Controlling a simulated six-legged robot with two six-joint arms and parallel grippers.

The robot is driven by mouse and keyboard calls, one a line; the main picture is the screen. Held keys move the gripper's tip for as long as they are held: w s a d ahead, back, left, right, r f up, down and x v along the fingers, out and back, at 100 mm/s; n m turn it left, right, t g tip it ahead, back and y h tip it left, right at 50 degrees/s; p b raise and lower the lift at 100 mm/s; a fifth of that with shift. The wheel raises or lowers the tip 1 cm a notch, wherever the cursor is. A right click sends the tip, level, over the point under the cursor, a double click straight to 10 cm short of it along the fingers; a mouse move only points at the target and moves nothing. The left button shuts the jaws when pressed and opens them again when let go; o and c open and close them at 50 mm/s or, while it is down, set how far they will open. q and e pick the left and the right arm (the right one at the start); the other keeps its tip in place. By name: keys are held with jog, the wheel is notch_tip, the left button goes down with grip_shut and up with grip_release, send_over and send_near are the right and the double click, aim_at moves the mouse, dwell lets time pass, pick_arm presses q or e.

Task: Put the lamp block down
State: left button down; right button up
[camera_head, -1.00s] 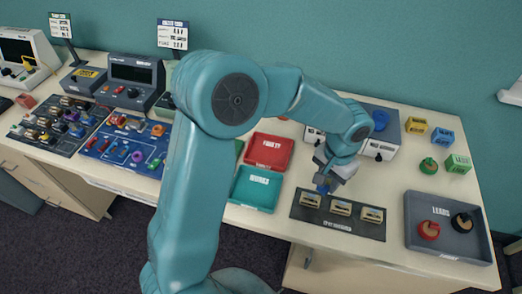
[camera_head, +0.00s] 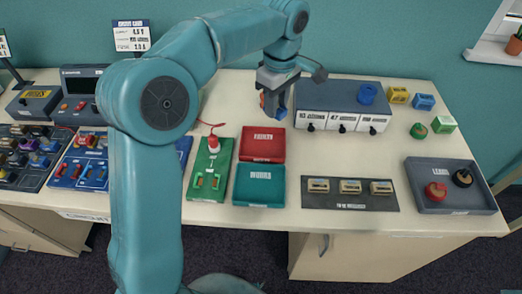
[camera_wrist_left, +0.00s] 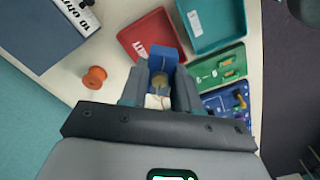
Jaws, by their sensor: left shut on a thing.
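My left gripper (camera_head: 276,108) hangs over the back of the table in the head view, behind the red tray (camera_head: 262,144) and left of the grey box with white drawers. It is shut on the lamp block (camera_wrist_left: 163,58), a blue block with a small brownish round part on it. In the left wrist view the block sits between the two fingers (camera_wrist_left: 160,88), with the red tray just beyond it. In the head view the block is mostly hidden by the fingers, and I cannot tell whether it touches the table. My right gripper is not in view.
An orange spool (camera_wrist_left: 95,77) stands close by. The teal tray (camera_head: 259,185) and green board (camera_head: 211,168) are in front. The grey drawer box (camera_head: 343,93) stands to the right. A dark mat (camera_head: 349,195) holds several blocks. Bare tabletop lies between box and mat.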

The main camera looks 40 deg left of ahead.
pick_arm(q)
notch_tip(320, 180, up, 5)
jog(key=s+a+n+b, duration=0.1)
jog(key=s+a+n, duration=0.1)
jog(key=n, duration=0.5)
jog(key=shift+n, duration=0.4)
jog(key=f+b, duration=0.1)
jog(key=f, duration=0.4)
jog(key=f+b, duration=0.1)
jog(key=f, duration=0.4)
jog(key=f+b, duration=0.1)
jog(key=f, duration=0.4)
jog(key=shift+w+a+f, duration=0.2)
jog(key=shift+a+f, duration=0.1)
jog(key=shift+a, duration=0.05)
notch_tip(320, 180, down, 4)
jog(key=shift+w+f, duration=0.1)
jog(key=shift+r, duration=0.2)
jog(key=shift+f, duration=0.1)
jog(key=shift+f+b, duration=0.6)
